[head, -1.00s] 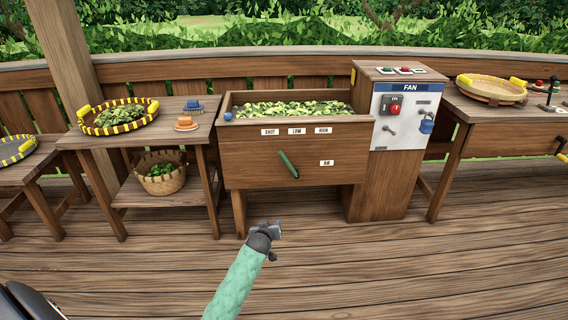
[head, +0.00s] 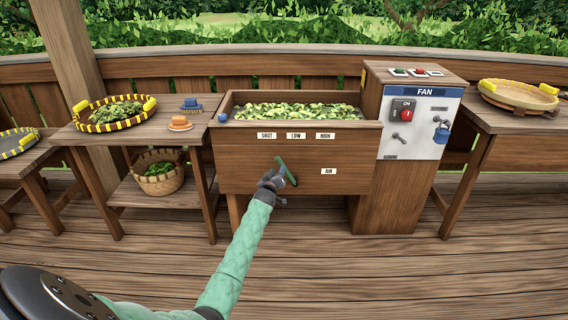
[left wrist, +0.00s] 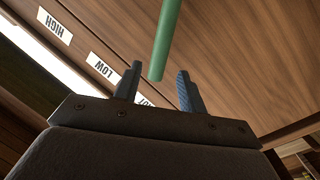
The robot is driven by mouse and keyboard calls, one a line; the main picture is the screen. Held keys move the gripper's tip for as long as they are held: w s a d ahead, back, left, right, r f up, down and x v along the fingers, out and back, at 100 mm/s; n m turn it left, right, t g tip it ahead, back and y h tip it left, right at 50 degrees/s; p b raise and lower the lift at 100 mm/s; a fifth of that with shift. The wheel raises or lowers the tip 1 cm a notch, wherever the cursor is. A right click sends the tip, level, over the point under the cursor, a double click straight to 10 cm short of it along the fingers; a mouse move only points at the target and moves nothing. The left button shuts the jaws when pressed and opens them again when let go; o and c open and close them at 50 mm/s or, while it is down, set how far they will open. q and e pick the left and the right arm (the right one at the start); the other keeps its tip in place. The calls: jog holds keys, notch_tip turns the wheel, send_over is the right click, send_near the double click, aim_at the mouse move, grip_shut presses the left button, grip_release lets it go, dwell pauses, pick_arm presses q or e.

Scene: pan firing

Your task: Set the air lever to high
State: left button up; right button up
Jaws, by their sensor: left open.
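The green air lever (head: 286,171) sits on the front of the wooden trough (head: 232,178), tilted with its upper end to the left. Labels SHUT (head: 266,136), LOW (head: 296,136) and HIGH (head: 325,136) run left to right above it, and its upper end lies below and between SHUT and LOW. My left gripper (head: 273,181) is open at the lever. In the left wrist view the lever's end (left wrist: 163,62) shows in the gap between the open fingers (left wrist: 158,88), with no clear contact. My right gripper is not in view.
The trough holds green leaves (head: 298,111). A fan cabinet (head: 416,118) with switches and a blue padlock (head: 441,133) stands at the right. A side table (head: 190,130) with a basket tray (head: 115,113) stands at the left. The floor in front is clear.

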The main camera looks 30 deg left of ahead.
aim_at(280, 165)
pick_arm(q)
jog(key=shift+x, duration=3.35)
jog(key=shift+d, duration=0.1)
grip_shut()
